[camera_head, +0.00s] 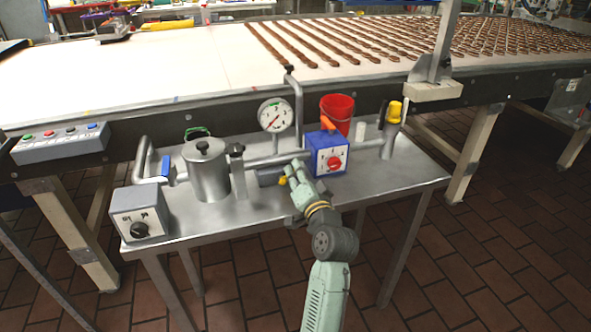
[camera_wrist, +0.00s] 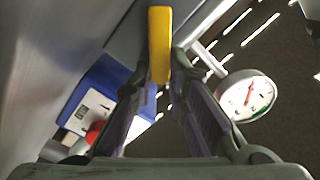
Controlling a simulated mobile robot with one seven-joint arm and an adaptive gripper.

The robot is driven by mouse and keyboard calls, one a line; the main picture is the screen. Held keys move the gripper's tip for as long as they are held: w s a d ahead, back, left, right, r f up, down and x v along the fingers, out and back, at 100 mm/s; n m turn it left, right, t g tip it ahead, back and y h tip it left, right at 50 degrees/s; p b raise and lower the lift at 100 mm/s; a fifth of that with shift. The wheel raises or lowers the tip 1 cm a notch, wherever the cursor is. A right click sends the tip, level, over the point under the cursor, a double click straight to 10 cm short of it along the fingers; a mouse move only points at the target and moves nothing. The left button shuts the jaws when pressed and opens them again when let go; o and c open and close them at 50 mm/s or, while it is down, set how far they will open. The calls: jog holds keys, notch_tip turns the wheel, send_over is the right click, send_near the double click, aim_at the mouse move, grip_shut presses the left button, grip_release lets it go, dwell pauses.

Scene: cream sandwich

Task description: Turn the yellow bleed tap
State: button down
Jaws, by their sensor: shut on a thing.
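The yellow bleed tap (camera_wrist: 159,42) is a flat yellow lever standing lengthwise between my fingers in the wrist view. In the head view only a small yellow part (camera_head: 283,181) shows beside my gripper (camera_head: 291,171), at the pipework near the middle of the steel table. My gripper, also seen in the wrist view (camera_wrist: 158,72), is shut on the tap, one finger on each side. The fingers and wrist hide most of the tap in the head view.
A blue box with a red knob (camera_head: 328,152) stands close right of my gripper. A pressure gauge (camera_head: 275,115) rises behind it. A steel pot (camera_head: 207,172) and grey dial box (camera_head: 138,212) are left. A red bucket (camera_head: 337,108) and yellow-topped valve (camera_head: 394,112) are right.

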jog(key=shift+d+f, duration=0.1)
jog(key=shift+f, duration=0.05)
dwell(0.4)
jog(key=c, duration=1.6)
grip_release()
jog(key=shift+o, duration=0.2)
jog(key=v, duration=1.2)
